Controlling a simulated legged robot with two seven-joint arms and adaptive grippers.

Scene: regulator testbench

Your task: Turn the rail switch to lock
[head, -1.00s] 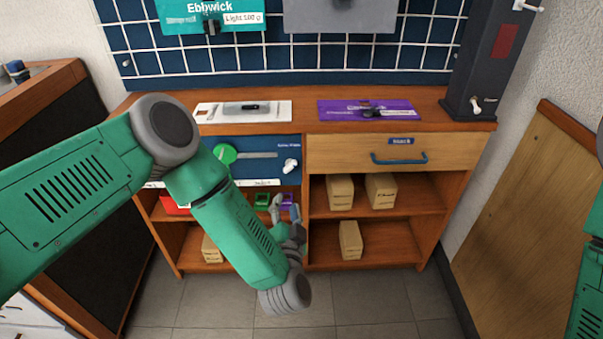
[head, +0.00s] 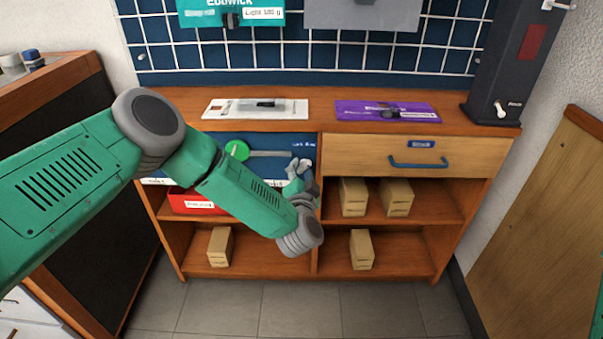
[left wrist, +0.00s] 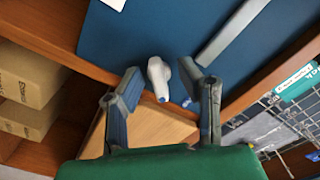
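A blue panel (head: 270,141) sits in the left front of the wooden bench, with a green disc (head: 238,150) and a grey rail (head: 272,153) on it. In the left wrist view a white knob (left wrist: 158,76) with a blue tip stands out from the panel near the end of the grey rail (left wrist: 232,33). My left gripper (head: 299,170) is at the panel's right end. It is open, its two fingers (left wrist: 160,85) on either side of the knob; contact cannot be told. The gripper largely hides the knob in the head view. My right gripper is out of view.
A drawer with a blue handle (head: 418,162) is right of the panel. Shelves below hold wooden blocks (head: 354,197) and a red bin (head: 190,203). A white plate (head: 230,108) and a purple plate (head: 360,110) lie on top. A dark column (head: 508,70) stands at the right.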

